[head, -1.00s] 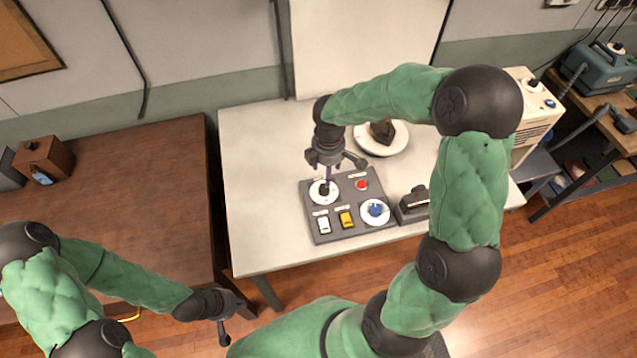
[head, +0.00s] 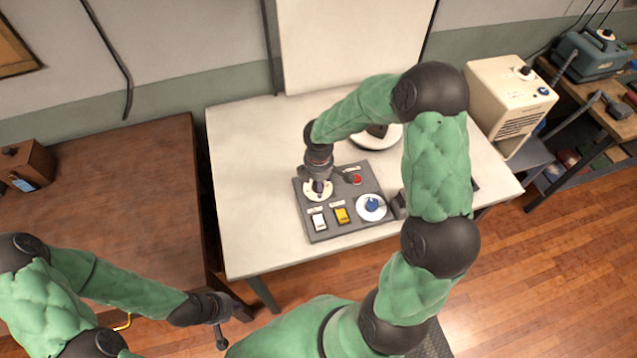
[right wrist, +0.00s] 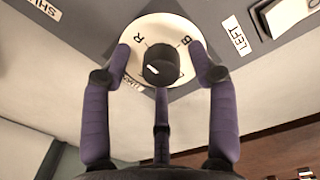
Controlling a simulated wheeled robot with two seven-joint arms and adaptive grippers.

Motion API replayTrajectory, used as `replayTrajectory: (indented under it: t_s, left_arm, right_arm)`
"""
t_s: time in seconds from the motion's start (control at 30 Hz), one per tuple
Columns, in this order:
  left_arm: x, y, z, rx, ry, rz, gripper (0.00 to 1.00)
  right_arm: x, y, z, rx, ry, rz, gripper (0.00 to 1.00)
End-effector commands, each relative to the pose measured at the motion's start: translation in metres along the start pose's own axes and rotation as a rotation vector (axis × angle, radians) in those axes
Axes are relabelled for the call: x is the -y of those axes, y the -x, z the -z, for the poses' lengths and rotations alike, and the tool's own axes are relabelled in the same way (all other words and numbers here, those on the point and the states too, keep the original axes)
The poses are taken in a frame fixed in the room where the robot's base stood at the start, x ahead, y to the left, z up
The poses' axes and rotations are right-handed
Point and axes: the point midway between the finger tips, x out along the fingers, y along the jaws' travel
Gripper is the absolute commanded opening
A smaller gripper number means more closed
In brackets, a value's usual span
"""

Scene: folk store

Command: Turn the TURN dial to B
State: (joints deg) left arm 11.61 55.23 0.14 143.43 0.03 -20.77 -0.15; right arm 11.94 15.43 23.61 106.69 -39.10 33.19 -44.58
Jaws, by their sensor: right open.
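The dial (head: 316,194) is a black knob on a round white plate at the left back of the grey control panel (head: 330,228). In the right wrist view its black knob (right wrist: 160,66) has a white mark on the lower left side. The letters R and B stand on the plate to either side, and a label at the lower left is partly hidden. My right gripper (right wrist: 162,62) is open, its purple fingers around the knob with visible gaps at the sides. My left gripper (head: 221,328) hangs low off the table, and its jaws are unclear.
The panel also carries a red button (head: 356,180), a white switch (head: 319,222), a yellow switch (head: 342,216) and a blue knob (head: 371,204) on a white disc. A plate (head: 378,140) stands behind, partly hidden by my right arm. The white table's (head: 245,180) left part is clear.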

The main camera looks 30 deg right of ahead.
Motion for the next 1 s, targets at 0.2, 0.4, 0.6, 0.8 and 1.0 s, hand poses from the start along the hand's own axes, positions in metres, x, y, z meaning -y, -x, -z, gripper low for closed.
replayTrajectory:
  t_s: [0.2,0.4,0.6,0.8,1.0]
  left_arm:
    - [0.0001,-0.0004,0.0,0.0,0.0,0.0,0.0]
    - [0.0001,-0.0003,0.0001,0.0,0.0,0.0,0.0]
    - [0.0001,-0.0004,0.0001,0.0,0.0,0.0,0.0]
    - [0.0007,-0.0018,0.0001,0.0,0.0,0.0,0.0]
    - [0.001,-0.0029,0.0002,0.0,0.0,0.0,0.0]
  right_arm:
    - [0.0,-0.0028,-0.0001,0.0,0.0,0.0,0.59]
    - [0.0001,-0.0027,-0.0001,0.0,0.0,0.0,0.34]
    - [0.0003,-0.0027,-0.0003,0.0,0.0,0.001,0.04]
    - [0.0005,-0.0031,-0.0005,0.002,-0.015,0.001,0.04]
    - [0.0007,-0.0031,-0.0007,0.003,-0.034,0.002,0.04]
